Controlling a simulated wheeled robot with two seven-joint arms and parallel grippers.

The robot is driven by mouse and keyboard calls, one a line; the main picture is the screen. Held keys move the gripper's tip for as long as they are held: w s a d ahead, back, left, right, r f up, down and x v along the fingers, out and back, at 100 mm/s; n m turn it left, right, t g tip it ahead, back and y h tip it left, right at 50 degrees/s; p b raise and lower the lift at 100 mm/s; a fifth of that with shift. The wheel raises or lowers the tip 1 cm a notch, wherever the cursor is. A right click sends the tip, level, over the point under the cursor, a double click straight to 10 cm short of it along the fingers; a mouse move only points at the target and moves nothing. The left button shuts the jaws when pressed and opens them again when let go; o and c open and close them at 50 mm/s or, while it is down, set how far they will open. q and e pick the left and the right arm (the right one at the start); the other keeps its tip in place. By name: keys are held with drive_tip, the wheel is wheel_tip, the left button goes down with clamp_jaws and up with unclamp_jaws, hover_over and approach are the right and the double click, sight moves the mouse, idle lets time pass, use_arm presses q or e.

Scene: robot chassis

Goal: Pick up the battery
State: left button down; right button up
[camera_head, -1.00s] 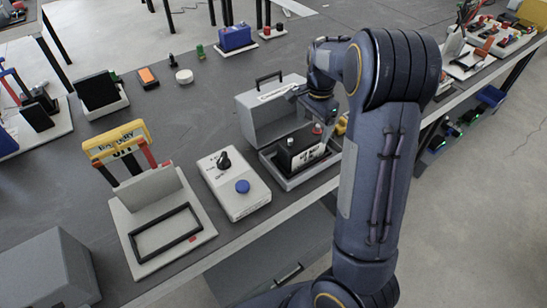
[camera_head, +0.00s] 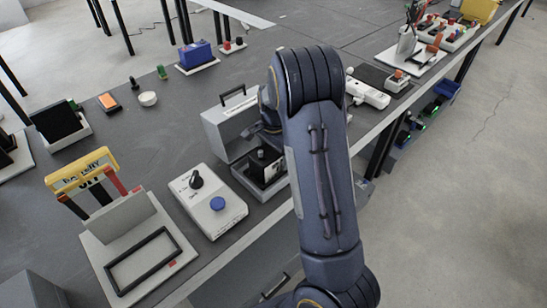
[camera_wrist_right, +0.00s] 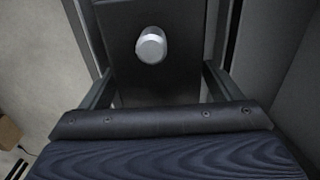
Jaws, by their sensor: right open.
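The battery (camera_head: 257,164) looks like a black box standing in a grey open case (camera_head: 262,187) near the table's front edge, partly hidden by my right arm. The right wrist view shows the black block's top (camera_wrist_right: 185,60) with a round silver terminal (camera_wrist_right: 151,45). My right gripper (camera_wrist_right: 158,78) is open, with one finger on each side of the block. I cannot tell whether the fingers touch it. In the head view, the right gripper is mostly hidden behind my arm. My left gripper is not in view.
The case's upright grey lid (camera_head: 229,122) stands just behind the battery. A white box with a blue button (camera_head: 217,204) is to the left. A white stand with a yellow top (camera_head: 82,170) stands farther left. A blue box (camera_head: 195,54) is farther back.

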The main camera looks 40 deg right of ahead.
clamp_jaws()
drive_tip(key=shift+w+d+r, duration=0.1)
drive_tip(key=shift+r, duration=0.05)
idle(0.4)
drive_tip(key=shift+r, duration=0.1)
drive_tip(key=shift+r, duration=0.3)
wheel_tip(320, 180, up, 2)
drive_tip(key=s+a+r, duration=0.2)
drive_tip(key=s+r, duration=0.8)
drive_tip(key=s, duration=0.3)
drive_tip(key=shift+s+a, duration=0.2)
drive_tip(key=shift+s, duration=0.2)
